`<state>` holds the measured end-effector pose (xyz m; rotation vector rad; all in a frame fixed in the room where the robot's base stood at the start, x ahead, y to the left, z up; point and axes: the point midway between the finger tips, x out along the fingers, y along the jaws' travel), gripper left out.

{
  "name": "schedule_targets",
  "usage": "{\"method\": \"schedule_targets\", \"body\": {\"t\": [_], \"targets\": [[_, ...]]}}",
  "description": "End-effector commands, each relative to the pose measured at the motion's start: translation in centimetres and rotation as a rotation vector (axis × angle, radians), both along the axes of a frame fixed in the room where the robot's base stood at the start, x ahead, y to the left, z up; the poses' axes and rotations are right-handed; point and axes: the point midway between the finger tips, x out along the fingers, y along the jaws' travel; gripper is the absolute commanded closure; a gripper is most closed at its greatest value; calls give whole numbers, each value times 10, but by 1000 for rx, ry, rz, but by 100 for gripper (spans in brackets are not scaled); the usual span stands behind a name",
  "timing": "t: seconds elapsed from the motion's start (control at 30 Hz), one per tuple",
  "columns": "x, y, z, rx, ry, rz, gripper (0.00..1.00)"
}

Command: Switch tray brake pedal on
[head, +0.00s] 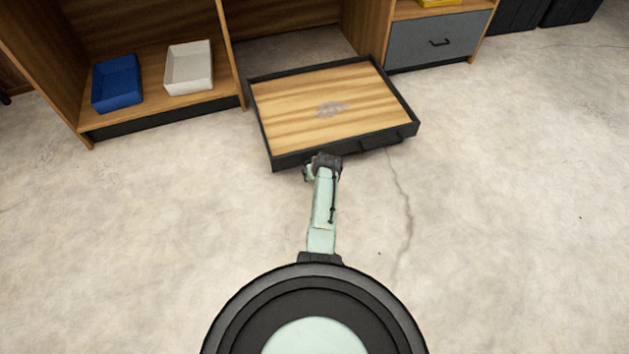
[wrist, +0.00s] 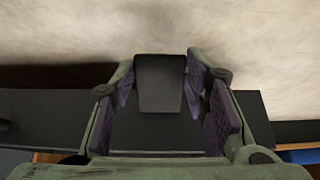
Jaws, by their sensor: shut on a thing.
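The tray (head: 290,118) is a low, dark-framed slab with a wood top, pulled out of the shelf onto the floor side. In the wrist view a dark grey tapered block, which looks like the brake pedal (wrist: 160,88), sticks out from the tray's dark front (wrist: 50,110). My gripper (wrist: 161,68) has one purple-padded finger on each side of this block and is shut on it. In the head view my arm reaches the tray's near edge, and the pedal and fingertips are hidden there. Whether the pedal is on or off cannot be told.
A dark handle (head: 384,141) sits on the tray's front, right of my arm. A blue bin (head: 117,83) and a white bin (head: 189,68) stand on the left shelf. A grey drawer (head: 438,42) is at the back right. The concrete floor (head: 500,190) around is clear.

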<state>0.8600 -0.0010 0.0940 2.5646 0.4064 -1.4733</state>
Motion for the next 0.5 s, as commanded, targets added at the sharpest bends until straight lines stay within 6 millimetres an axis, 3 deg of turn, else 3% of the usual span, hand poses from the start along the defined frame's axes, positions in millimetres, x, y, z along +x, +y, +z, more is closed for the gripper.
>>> {"method": "schedule_targets", "body": {"t": [0.47, 0.5], "targets": [[4, 0, 1, 2, -12, -1, 100], [4, 0, 1, 2, -12, -1, 56]]}}
